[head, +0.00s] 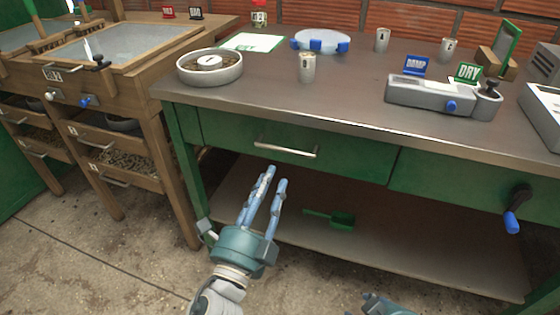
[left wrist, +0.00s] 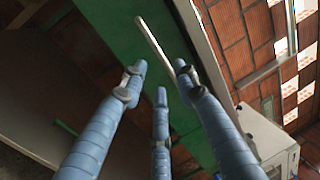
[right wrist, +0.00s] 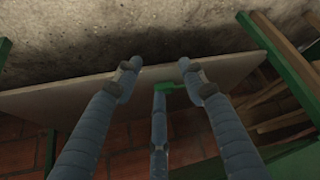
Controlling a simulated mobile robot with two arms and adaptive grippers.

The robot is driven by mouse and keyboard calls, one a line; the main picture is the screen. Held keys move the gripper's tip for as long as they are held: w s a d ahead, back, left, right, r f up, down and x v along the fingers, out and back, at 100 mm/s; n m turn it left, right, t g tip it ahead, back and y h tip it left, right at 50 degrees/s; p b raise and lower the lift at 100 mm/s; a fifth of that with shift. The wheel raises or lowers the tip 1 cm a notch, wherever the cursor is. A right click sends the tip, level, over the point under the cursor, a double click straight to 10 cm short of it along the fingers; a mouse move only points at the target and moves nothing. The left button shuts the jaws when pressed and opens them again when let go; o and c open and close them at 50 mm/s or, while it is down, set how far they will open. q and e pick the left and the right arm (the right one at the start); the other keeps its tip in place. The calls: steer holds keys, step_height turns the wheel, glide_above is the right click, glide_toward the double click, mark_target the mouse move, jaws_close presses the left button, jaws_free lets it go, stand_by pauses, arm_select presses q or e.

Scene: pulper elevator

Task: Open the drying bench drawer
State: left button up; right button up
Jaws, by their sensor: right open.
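The green bench has a drawer (head: 228,137) with a silver bar handle (head: 285,147). The drawer front looks flush with the bench, so it appears closed. The handle also shows in the left wrist view (left wrist: 153,45), beyond the fingertips. My left gripper (head: 273,178) is in front of the drawer and a little below the handle, apart from it. Its fingers are spread with nothing between them (left wrist: 161,80). My right gripper (head: 375,301) shows only partly at the bottom edge in the head view. In the right wrist view its fingers (right wrist: 158,75) are spread and empty.
A crank with a blue knob (head: 512,220) sticks out at the bench's right front. A green scoop (head: 342,220) lies on the lower shelf (head: 400,255). A wooden stand (head: 160,135) with trays stands close on the left. Cups and a scale-like device (head: 430,95) are on the benchtop.

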mark_target(284, 151)
arm_select(q)
steer(key=x, duration=0.9)
steer(key=shift+w+d, duration=0.1)
steer(key=shift+w, duration=0.3)
arm_select(e)
steer(key=shift+g, duration=0.9)
steer(key=s, duration=0.1)
steer(key=s+f, duration=0.1)
steer(key=s+d, duration=0.1)
steer(key=shift+s+f, duration=0.15)
steer(key=shift+s, duration=0.25)
arm_select(q)
jaws_close()
